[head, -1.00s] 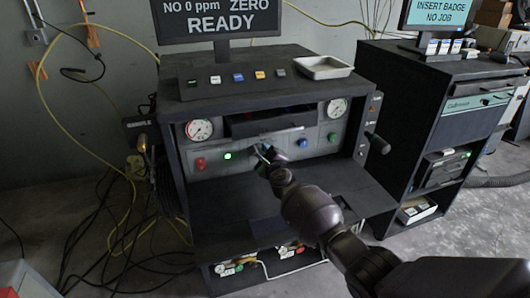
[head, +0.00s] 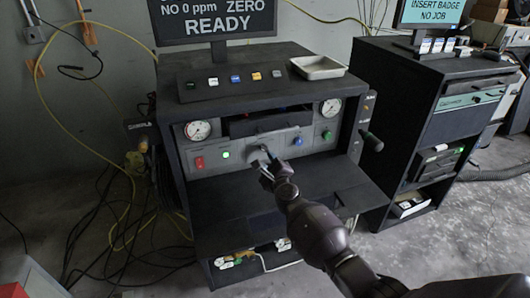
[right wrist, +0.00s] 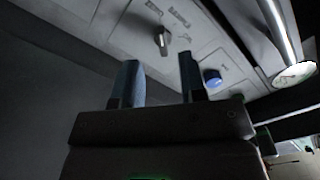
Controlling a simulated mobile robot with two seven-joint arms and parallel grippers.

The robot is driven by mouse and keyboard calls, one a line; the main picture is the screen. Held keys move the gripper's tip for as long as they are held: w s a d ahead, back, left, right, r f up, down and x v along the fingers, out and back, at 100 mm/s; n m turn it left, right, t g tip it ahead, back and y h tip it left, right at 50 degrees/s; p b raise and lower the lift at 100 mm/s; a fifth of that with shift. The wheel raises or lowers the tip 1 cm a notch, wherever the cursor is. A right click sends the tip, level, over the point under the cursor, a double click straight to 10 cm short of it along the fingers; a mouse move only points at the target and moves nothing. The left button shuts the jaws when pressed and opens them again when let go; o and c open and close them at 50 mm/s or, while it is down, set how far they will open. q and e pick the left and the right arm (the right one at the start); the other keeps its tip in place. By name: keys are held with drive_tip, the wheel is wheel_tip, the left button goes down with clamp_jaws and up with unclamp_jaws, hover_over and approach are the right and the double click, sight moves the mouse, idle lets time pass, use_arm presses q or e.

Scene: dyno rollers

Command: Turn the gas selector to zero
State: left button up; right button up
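The gas selector is a small dark knob (right wrist: 162,40) with a lighter face on the grey panel, seen in the right wrist view. Small labels beside it are too blurred to read. In the head view the knob is partly hidden by my right gripper (head: 264,167), which is just in front of the panel. In the right wrist view my right gripper (right wrist: 158,66) has its two blue-grey fingers apart with nothing between them. The knob lies beyond the fingertips, apart from them. The screen (head: 215,20) reads "NO 0 ppm", "ZERO" and "READY". My left gripper is out of view.
The panel has a red switch (head: 199,162), a green lit button (head: 226,155), a blue knob (head: 297,141) and two gauges. A dark shelf (head: 240,198) juts out below the panel. A metal tray (head: 319,67) sits on top. A second cabinet (head: 413,110) stands right.

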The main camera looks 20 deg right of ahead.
drive_tip(key=shift+s+d+p, duration=0.1)
drive_tip(key=shift+s+p, duration=0.4)
drive_tip(key=shift+s, duration=1.4)
drive_tip(key=shift+a+n+y, duration=0.25)
drive_tip(key=shift+n+y, duration=0.05)
drive_tip(key=shift+n, duration=0.6)
drive_tip(key=s+a+r+n+y, duration=0.35)
drive_tip(key=s+n, duration=0.25)
drive_tip(key=n, duration=1.1)
drive_tip(key=s+d+f+n+g+h, duration=0.1)
drive_tip(key=s+f, duration=0.4)
drive_tip(key=s, duration=0.5)
drive_tip(key=s+d+f+n+g+h, duration=0.2)
drive_tip(key=s+d+f+n+g, duration=0.1)
drive_tip(key=s, duration=0.7)
drive_tip(key=s+d+f+n+g+h, duration=0.2)
drive_tip(key=s+d+f, duration=0.3)
drive_tip(key=s, duration=0.6)
drive_tip(key=shift+d+f+n, duration=0.35)
drive_tip(key=shift+f+n, duration=0.45)
